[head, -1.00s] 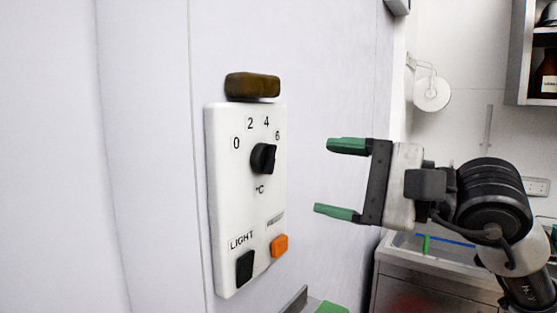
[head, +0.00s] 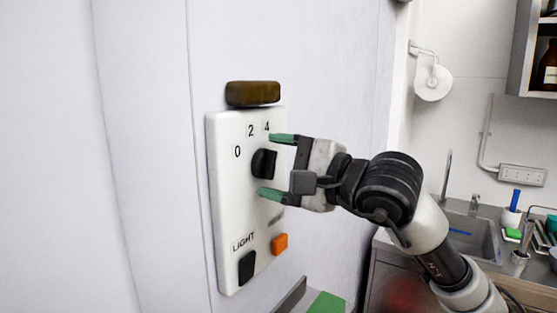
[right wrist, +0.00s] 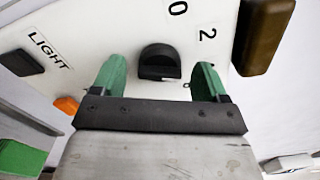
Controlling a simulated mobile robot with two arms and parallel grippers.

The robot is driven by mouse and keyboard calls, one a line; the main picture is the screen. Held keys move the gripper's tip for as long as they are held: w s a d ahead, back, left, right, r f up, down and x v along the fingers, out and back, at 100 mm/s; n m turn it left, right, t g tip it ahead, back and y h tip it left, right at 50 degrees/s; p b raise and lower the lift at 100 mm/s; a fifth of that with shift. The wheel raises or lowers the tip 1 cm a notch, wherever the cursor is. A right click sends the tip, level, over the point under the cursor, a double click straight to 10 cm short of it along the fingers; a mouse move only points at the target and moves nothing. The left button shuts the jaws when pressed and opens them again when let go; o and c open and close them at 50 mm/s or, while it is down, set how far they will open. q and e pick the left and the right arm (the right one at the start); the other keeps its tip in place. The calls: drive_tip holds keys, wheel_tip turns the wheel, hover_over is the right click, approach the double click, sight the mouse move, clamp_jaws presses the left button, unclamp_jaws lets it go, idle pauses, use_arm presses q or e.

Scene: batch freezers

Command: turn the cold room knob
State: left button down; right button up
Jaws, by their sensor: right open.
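The cold room knob (head: 263,163) is a black round knob on a white wall panel (head: 228,205) with the numbers 0, 2 and 4 showing above it. My right gripper (head: 273,165) is open, with one green finger above the knob and one below it in the head view. In the right wrist view the knob (right wrist: 159,62) lies between and slightly beyond the two green fingertips (right wrist: 160,75), with gaps on both sides. I cannot tell whether the fingers touch the panel. The number 6 is hidden behind the gripper. My left gripper is not in view.
A black LIGHT switch (head: 246,268) and an orange button (head: 279,244) sit low on the panel. A brown block (head: 252,93) is fixed above it. A green-and-grey part (head: 325,303) shows below. A sink (head: 470,235) is at the right.

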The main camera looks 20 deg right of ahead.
drive_tip(key=c, duration=0.9)
drive_tip(key=m+b, duration=0.3)
drive_tip(key=b, duration=0.1)
drive_tip(key=shift+f, duration=0.15)
drive_tip(key=shift+m+b, duration=0.9)
drive_tip(key=shift+m, duration=0.3)
drive_tip(key=shift+d+r+m+b, duration=0.1)
drive_tip(key=shift+r+m+b, duration=0.1)
drive_tip(key=shift+m+b, duration=0.85)
drive_tip(key=shift+m, duration=0.35)
drive_tip(key=o, duration=0.9)
